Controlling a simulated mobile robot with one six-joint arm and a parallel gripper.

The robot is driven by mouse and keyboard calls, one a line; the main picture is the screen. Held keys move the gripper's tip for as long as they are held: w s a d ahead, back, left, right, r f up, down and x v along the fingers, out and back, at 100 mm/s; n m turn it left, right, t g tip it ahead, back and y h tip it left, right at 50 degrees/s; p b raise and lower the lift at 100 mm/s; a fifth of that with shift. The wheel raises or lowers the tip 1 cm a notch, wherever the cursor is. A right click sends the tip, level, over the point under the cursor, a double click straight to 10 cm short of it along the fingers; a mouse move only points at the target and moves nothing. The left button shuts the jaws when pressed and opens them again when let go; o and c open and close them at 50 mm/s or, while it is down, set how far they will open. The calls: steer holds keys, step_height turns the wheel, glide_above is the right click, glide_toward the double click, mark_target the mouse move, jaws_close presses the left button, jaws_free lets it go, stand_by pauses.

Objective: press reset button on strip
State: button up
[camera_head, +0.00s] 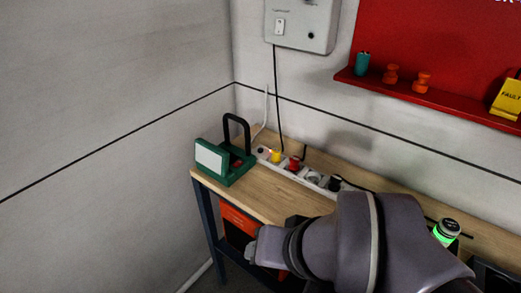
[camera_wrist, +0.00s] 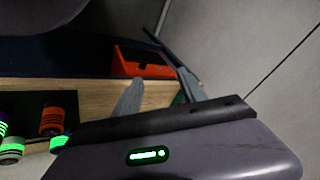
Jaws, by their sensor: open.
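The white power strip (camera_head: 304,173) lies along the back of the wooden bench in the head view. A yellow plug (camera_head: 276,156), a red plug (camera_head: 295,163) and a black plug (camera_head: 335,184) sit in it. A small dark round spot shows at its left end; I cannot tell whether it is the reset button. My gripper (camera_wrist: 160,77) is open and empty in the wrist view, its two fingers apart near the bench's wooden edge. In the head view my arm is in front of the bench, and its fingers cannot be made out.
A green stand with a black handle (camera_head: 226,160) is left of the strip. An orange bin (camera_head: 238,221) is under the bench. A green-lit cylinder (camera_head: 446,232) stands at the right. A red shelf (camera_head: 440,98) and a grey box (camera_head: 301,23) are on the wall.

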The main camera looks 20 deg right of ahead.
jaws_close()
stand_by(0.3)
stand_by(1.2)
